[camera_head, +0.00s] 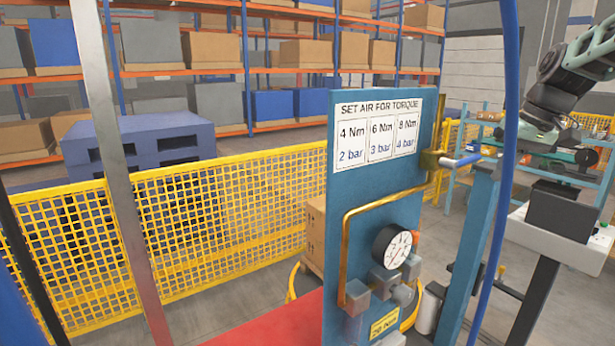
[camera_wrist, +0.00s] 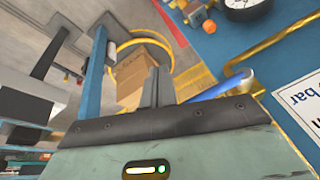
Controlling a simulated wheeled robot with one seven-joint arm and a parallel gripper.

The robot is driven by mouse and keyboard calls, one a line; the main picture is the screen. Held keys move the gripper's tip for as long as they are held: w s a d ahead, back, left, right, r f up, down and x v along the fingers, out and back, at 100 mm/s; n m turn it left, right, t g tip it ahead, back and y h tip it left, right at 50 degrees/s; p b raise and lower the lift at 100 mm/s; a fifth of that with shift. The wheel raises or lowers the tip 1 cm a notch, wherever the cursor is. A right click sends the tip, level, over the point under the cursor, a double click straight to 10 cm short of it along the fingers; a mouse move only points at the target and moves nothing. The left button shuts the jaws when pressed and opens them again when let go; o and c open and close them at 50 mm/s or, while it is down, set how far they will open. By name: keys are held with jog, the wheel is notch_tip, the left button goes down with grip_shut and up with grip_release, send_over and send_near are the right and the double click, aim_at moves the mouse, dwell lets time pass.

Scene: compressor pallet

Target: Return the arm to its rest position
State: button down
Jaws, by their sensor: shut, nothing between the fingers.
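My arm (camera_head: 565,75) shows at the upper right in the head view, to the right of the blue panel (camera_head: 345,190). In the wrist view my gripper (camera_wrist: 155,85) is shut and empty, its fingers pointing up the picture. A blue-handled valve lever (camera_head: 462,160) on brass pipe sticks out from the panel's right edge. In the wrist view the blue handle (camera_wrist: 215,90) lies just right of my fingers, apparently apart from them. I cannot make out my fingertips in the head view.
A pressure gauge (camera_head: 392,246) and fittings sit low on the panel. A blue post (camera_head: 470,255) and a blue hose (camera_head: 508,120) stand between panel and arm. Yellow mesh fence (camera_head: 220,215) runs behind. A shelf bench (camera_head: 480,130) stands at the back right.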

jog(key=s+a+f+m+h, duration=0.1)
jog(key=s+a+f, duration=0.3)
jog(key=s+f, duration=0.55)
jog(key=s+a+f+m+h, duration=0.15)
jog(key=s+a+f, duration=0.4)
jog(key=s, duration=0.75)
jog(key=s+a+f+n+g+b, duration=0.1)
jog(key=s+a+f+n+b, duration=0.3)
jog(key=a, duration=0.4)
jog(key=s+a+f+n+g+b, duration=0.1)
jog(key=s+a+f+n+b, duration=0.3)
jog(key=s+a, duration=0.4)
jog(key=shift+s+a+f+g+b, duration=0.3)
jog(key=shift+s+f+b, duration=0.2)
jog(key=shift+f+b, duration=0.5)
